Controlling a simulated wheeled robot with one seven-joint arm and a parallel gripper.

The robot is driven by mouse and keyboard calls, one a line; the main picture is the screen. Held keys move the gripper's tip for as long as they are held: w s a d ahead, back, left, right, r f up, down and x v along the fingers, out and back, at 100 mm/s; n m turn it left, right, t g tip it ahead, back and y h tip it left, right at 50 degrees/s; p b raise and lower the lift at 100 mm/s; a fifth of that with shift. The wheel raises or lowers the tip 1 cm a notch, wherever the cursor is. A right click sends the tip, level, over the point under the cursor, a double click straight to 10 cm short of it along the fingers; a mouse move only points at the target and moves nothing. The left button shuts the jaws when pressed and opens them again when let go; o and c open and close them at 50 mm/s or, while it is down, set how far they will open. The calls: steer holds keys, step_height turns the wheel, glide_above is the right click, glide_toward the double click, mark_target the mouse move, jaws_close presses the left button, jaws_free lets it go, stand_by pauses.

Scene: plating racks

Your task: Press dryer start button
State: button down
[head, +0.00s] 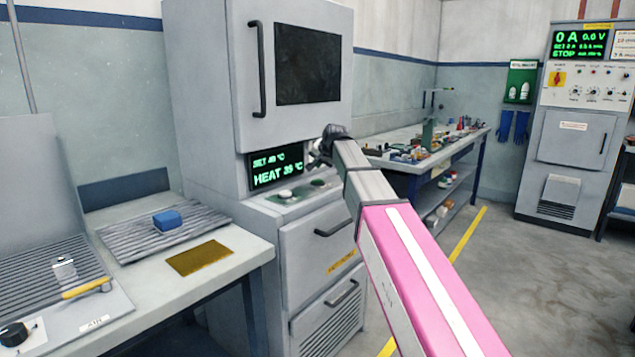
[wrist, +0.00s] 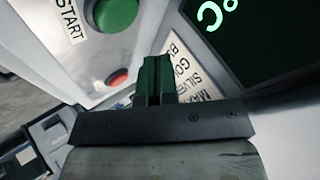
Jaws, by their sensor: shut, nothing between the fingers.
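The dryer (head: 210,90) is a tall grey cabinet with a dark window and a green readout (head: 276,168) showing SET 40 °C and HEAT 35 °C. In the wrist view a round green button (wrist: 115,12) sits beside a START label (wrist: 70,20). A smaller red button (wrist: 118,78) is below it. My gripper (wrist: 158,62) is shut and empty, its fingertips near the panel, to the right of both buttons in that view. Contact cannot be told. In the head view my gripper (head: 318,158) is in front of the readout's right end, above the button panel (head: 302,193).
A pale knob (head: 284,194) is on the panel. A bench (head: 225,262) with a blue block (head: 167,220) and a brass-coloured plate (head: 199,257) stands at left. A cluttered workbench (head: 410,160) stands behind my arm. The floor at right is open.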

steer(key=shift+r, duration=1.1)
